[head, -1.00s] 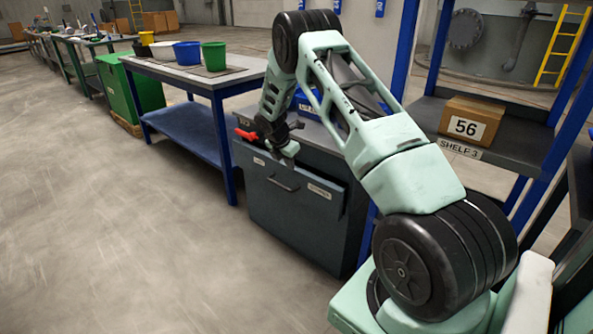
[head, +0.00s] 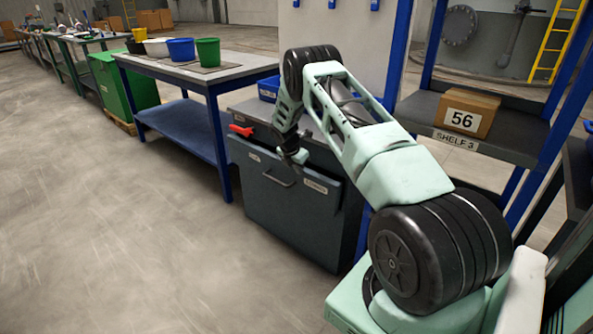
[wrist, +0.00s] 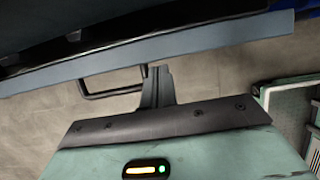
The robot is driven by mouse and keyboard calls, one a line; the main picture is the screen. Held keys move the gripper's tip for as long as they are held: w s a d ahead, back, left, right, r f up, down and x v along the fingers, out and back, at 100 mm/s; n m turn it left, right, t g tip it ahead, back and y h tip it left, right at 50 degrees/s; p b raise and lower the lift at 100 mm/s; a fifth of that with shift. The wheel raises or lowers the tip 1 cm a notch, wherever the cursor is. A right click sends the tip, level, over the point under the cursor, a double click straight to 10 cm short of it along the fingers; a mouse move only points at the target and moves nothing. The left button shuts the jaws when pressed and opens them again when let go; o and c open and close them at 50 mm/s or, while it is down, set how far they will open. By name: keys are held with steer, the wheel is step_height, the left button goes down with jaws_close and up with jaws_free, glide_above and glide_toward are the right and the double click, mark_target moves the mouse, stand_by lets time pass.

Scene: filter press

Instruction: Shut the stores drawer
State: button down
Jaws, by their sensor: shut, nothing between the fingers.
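The stores drawer (head: 275,180) is the dark grey front of a low cabinet, with a bar handle and a small label. Its front stands out a little from the cabinet body, so it appears partly open. My gripper (head: 297,157) is at the drawer's upper edge, near the handle (head: 278,179). In the wrist view, my shut, empty gripper fingers (wrist: 158,74) point at the drawer's long front edge (wrist: 210,40), just right of the handle (wrist: 112,93). I cannot tell whether the fingertips touch the drawer front.
A red-handled item (head: 241,130) lies on the cabinet top. A blue-legged table (head: 215,88) with buckets stands to the left. A shelf with a box marked 56 (head: 467,112) is to the right. Open floor (head: 110,230) lies in front and left.

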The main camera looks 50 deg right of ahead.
mark_target(305, 168)
steer(key=d, duration=0.4)
steer(key=shift+d+f, duration=0.1)
steer(key=shift+w+d, duration=0.1)
steer(key=shift+d, duration=0.35)
steer(key=shift+r, duration=0.2)
steer(key=shift+a, duration=0.4)
steer(key=a+r+p, duration=0.2)
steer(key=a+r, duration=0.5)
steer(key=r, duration=0.2)
steer(key=shift+a, duration=0.3)
